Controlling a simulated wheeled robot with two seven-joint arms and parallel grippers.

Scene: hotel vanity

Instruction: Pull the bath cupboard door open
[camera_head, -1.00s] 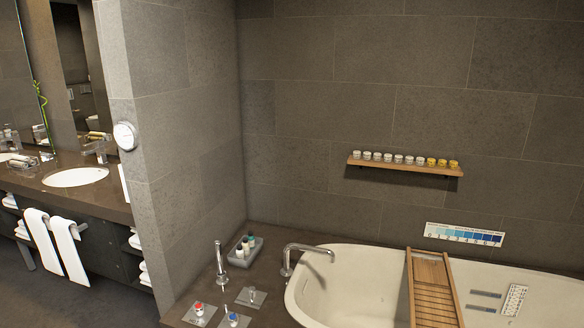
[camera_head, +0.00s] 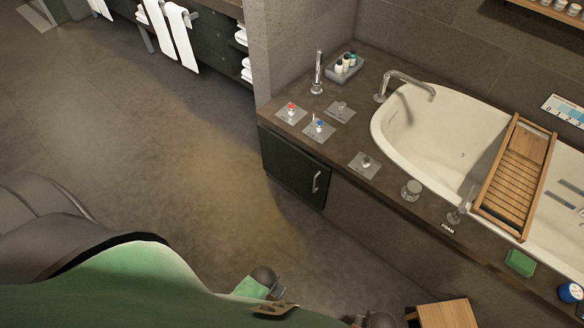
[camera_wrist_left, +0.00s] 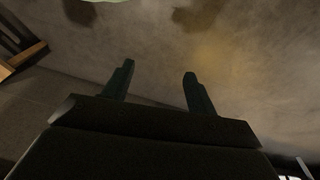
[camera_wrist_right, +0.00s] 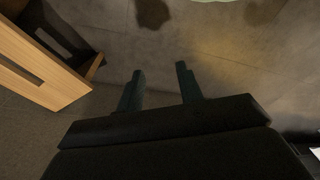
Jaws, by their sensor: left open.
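The bath cupboard door (camera_head: 288,168) is a dark panel in the front of the bath surround in the head view. It looks shut, flush with the surround. My right gripper (camera_wrist_right: 160,69) is also open and empty in the right wrist view. Neither gripper is seen touching the door or handle. I cannot clearly make out either gripper's fingers in the head view.
The bathtub (camera_head: 424,139) and its stone ledge (camera_head: 385,180) are above and right of the door, with taps and a tray (camera_head: 345,68) on the ledge. A wooden stool (camera_head: 447,314) stands at the bottom right. The floor (camera_head: 190,130) left of the door is clear.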

